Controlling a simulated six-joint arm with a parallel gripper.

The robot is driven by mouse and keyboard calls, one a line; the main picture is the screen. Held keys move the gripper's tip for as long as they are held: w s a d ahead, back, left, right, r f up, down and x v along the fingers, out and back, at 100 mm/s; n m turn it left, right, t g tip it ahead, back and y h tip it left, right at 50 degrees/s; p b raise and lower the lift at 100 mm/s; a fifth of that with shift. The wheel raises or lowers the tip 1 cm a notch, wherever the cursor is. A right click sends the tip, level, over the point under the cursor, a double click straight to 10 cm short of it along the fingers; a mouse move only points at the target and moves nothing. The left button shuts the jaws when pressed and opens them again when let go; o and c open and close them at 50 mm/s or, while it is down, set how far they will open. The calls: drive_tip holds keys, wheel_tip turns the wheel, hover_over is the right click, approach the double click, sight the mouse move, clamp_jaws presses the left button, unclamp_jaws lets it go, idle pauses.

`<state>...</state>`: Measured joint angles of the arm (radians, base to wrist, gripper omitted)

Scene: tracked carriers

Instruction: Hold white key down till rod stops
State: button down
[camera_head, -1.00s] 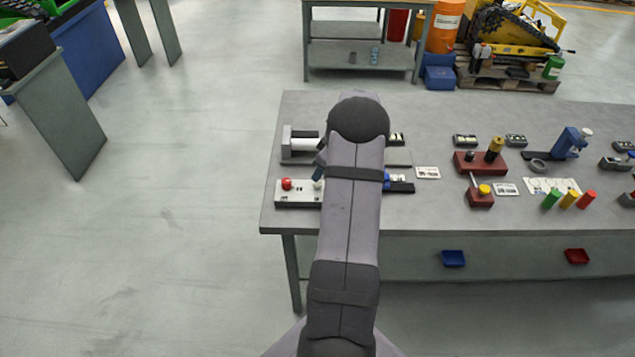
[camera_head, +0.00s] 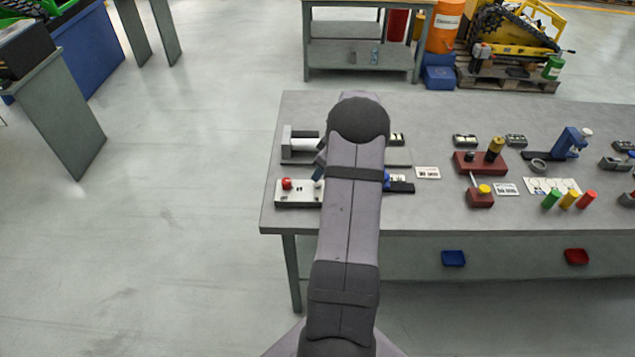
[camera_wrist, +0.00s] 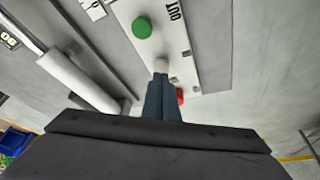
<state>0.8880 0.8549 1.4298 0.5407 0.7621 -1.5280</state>
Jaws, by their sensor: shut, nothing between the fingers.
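The pale control panel (camera_head: 300,200) lies at the left front of the bench, partly behind my arm; it also shows in the wrist view (camera_wrist: 205,62). In the wrist view it bears a green button (camera_wrist: 142,27), the white key (camera_wrist: 161,66) and a red button (camera_wrist: 180,96). My gripper (camera_wrist: 161,80) is shut and empty, its fingertips at the white key and covering part of it. I cannot tell how far the key is pressed. Beside the panel is a white cylinder (camera_wrist: 78,80) with a thin metal rod (camera_wrist: 22,33) coming from its end.
The red button (camera_head: 287,184) stands near the fingers. The cylinder's mount (camera_head: 287,146) is just behind the panel. My arm hides the middle of this station. Other fixtures, such as a red block (camera_head: 480,163) and coloured cylinders (camera_head: 569,199), stand farther right on the bench (camera_head: 430,215).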

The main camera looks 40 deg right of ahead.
drive_tip(key=shift+f, duration=0.1)
idle(0.4)
drive_tip(key=shift+f+b, duration=0.85)
drive_tip(key=shift+b, duration=0.15)
drive_tip(key=shift+s+a+f+b, duration=0.2)
drive_tip(key=shift+f+b, duration=0.05)
drive_tip(key=shift+b, duration=0.15)
idle(2.3)
drive_tip(key=shift+r, duration=0.1)
drive_tip(key=shift+w+d+r+p, duration=0.1)
drive_tip(key=shift+r+p, duration=0.25)
drive_tip(key=shift+r, duration=0.7)
drive_tip(key=shift+w+d+r+p, duration=0.1)
drive_tip(key=shift+r+p, duration=0.25)
drive_tip(key=shift+r, duration=0.65)
